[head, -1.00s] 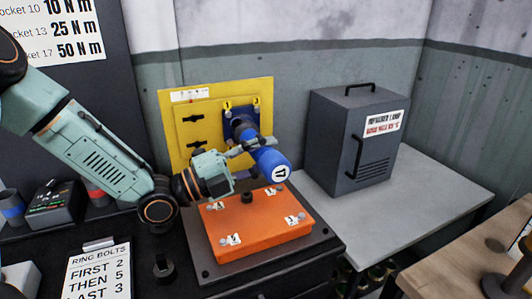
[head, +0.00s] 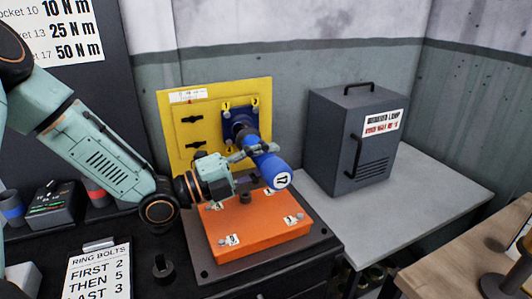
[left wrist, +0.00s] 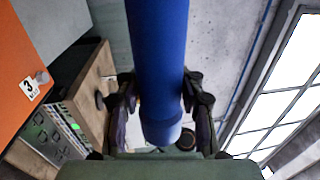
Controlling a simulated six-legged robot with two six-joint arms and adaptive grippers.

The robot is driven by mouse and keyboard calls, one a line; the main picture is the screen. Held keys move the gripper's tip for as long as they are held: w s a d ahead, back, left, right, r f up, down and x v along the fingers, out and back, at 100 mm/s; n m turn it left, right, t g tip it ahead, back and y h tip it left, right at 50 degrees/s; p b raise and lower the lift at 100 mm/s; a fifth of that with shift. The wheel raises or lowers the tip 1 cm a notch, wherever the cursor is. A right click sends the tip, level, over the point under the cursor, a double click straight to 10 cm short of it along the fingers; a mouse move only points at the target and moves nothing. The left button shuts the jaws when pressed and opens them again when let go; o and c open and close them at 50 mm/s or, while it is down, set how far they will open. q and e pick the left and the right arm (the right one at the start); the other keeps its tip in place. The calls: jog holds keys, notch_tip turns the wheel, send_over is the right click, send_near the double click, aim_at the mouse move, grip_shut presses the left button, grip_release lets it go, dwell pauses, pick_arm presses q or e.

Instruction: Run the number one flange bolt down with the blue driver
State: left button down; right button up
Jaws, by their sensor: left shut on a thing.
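The blue driver (head: 266,168) has a white end cap marked 17. My left gripper (head: 250,152) is shut around its body. The driver's dark front end meets the dark blue flange plate (head: 230,112) on the yellow panel (head: 171,118), and its capped end points toward me, slightly down. Small yellow tags sit at the plate's top corners; their numbers are hard to read. The bolt under the driver's tip is hidden, so I cannot tell how it sits. In the left wrist view the blue driver (left wrist: 158,50) runs between both fingers. My right gripper is not in view.
An orange box (head: 262,238) with numbered bolts lies just below the driver. A dark grey cabinet (head: 340,150) stands to the right on a grey bench (head: 420,190). A ring bolts sign (head: 98,272) is at lower left. The bench right of the cabinet is clear.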

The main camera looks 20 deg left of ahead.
aim_at(242, 145)
pick_arm(q)
jog(key=shift+w+a+r, duration=0.1)
jog(key=shift+w+a, duration=0.15)
jog(key=shift+a, duration=0.25)
jog(key=shift+w+a+r, duration=0.1)
jog(key=shift+w+a, duration=0.15)
jog(key=shift+a, duration=0.2)
jog(key=shift+w+a+f, duration=0.1)
jog(key=shift+w+a, duration=0.75)
jog(key=shift+w, duration=0.2)
jog(key=shift+w+a, duration=0.35)
jog(key=shift+a, duration=0.3)
jog(key=shift+w+d, duration=0.1)
jog(key=shift+w+a, duration=0.4)
jog(key=shift+a, duration=0.1)
